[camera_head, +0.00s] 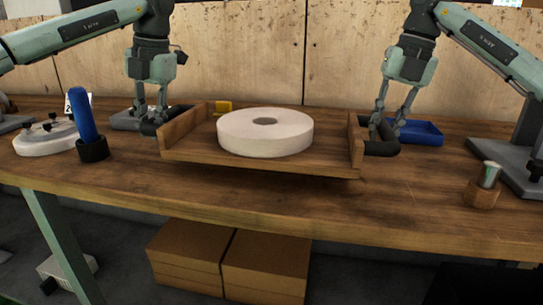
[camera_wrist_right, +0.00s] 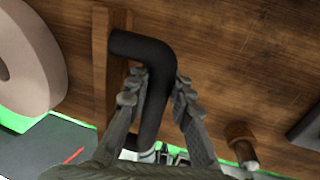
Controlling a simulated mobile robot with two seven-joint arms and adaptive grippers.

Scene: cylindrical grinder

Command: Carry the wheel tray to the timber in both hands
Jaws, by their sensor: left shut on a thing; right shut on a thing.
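The wooden wheel tray (camera_head: 262,168) is in the middle of the head view, with a thick white grinding wheel (camera_head: 265,133) lying flat on it. A shadow under the tray suggests it is slightly above the bench. My left gripper (camera_head: 152,120) is shut on the tray's left black handle. My right gripper (camera_head: 382,125) is shut on the right black handle (camera_head: 384,149). In the right wrist view, the fingers of my right gripper (camera_wrist_right: 158,88) stand on both sides of the black handle (camera_wrist_right: 155,95). I cannot tell which thing is the timber.
On the wooden bench (camera_head: 300,205), a blue-handled tool (camera_head: 84,115) and a round white flange (camera_head: 45,138) stand left. Cardboard boxes (camera_head: 228,262) lie below. The bench front is clear.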

